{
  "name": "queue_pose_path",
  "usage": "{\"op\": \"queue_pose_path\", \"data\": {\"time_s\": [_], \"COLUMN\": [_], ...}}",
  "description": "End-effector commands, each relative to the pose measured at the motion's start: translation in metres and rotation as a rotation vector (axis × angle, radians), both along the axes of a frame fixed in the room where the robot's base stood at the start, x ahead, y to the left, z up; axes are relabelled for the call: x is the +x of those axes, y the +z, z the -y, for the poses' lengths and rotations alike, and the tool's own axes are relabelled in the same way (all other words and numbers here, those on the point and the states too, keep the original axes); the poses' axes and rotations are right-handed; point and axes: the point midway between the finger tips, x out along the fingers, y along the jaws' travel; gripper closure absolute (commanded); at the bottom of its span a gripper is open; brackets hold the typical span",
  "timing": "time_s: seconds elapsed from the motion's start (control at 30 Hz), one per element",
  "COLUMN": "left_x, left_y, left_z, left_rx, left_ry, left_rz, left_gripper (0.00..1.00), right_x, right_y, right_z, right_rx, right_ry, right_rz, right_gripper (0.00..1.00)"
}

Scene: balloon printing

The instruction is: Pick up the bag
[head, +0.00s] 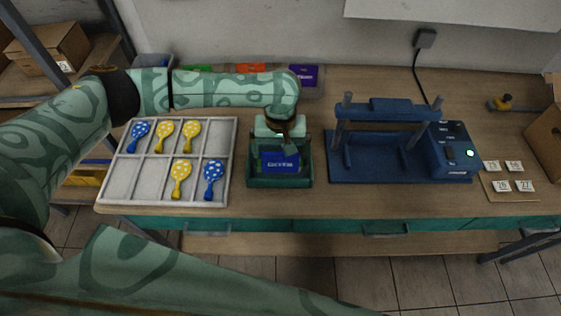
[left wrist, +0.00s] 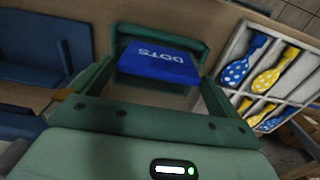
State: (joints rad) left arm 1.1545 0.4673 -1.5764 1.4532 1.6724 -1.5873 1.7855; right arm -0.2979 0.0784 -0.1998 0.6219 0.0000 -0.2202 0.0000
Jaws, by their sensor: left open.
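A flat blue piece marked DOTS (head: 280,162) lies in a dark green tray-like holder (head: 280,183) at the middle of the table. I cannot tell whether this blue piece is the bag. My left gripper (head: 287,149) is over the holder, pointing down and open. In the left wrist view the blue piece (left wrist: 160,62) shows between the two green fingers (left wrist: 155,78), with the holder's rim (left wrist: 165,34) behind it. Whether the fingers touch it is unclear. My right gripper is out of view.
A white divided tray (head: 225,190) with yellow and blue dotted balloons stands left of the holder. A blue press (head: 390,155) with a control box (head: 450,150) stands right. A bin with green, orange and purple (head: 303,76) packs is behind my arm. Numbered cards (head: 513,186) lie far right.

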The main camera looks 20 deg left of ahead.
Motion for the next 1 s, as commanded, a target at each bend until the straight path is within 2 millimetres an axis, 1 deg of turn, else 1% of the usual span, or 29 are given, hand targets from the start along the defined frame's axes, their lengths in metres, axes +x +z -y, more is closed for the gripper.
{"op": "queue_pose_path", "data": {"time_s": [0.03, 0.13, 0.2, 0.37, 0.47, 0.5, 0.53, 0.77, 0.83, 0.93, 1.0], "left_x": [-0.002, -0.001, -0.001, -0.001, -0.001, -0.001, -0.001, -0.001, -0.001, 0.0, 0.0], "left_y": [-0.013, -0.027, -0.03, -0.029, -0.028, -0.028, -0.028, -0.028, -0.023, -0.006, 0.01], "left_z": [0.0, 0.0, 0.0, 0.0, 0.0, 0.0, 0.0, 0.0, 0.0, 0.0, 0.0], "left_rx": [0.001, 0.001, 0.002, 0.001, 0.001, 0.001, 0.001, 0.001, 0.0, 0.0, -0.001], "left_ry": [-0.001, 0.001, -0.001, -0.001, -0.001, -0.001, -0.001, 0.0, 0.0, -0.001, 0.0], "left_rz": [-0.002, -0.002, -0.002, 0.0, 0.0, 0.0, 0.0, 0.0, 0.001, 0.002, 0.003], "left_gripper": [0.0, 0.0, 0.0, 0.0, 0.25, 0.36, 0.42, 0.42, 0.42, 0.42, 0.42], "right_x": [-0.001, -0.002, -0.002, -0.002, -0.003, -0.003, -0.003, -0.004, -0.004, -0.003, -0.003], "right_y": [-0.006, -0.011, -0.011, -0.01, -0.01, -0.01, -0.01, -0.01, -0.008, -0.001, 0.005], "right_z": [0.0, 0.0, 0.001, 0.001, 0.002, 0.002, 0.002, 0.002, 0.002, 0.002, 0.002], "right_rx": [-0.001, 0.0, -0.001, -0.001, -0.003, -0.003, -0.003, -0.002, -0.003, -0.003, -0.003], "right_ry": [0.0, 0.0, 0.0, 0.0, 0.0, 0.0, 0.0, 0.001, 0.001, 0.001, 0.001], "right_rz": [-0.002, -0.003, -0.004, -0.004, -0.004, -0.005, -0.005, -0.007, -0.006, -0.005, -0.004], "right_gripper": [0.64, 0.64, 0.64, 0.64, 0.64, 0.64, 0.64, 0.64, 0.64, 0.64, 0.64]}}
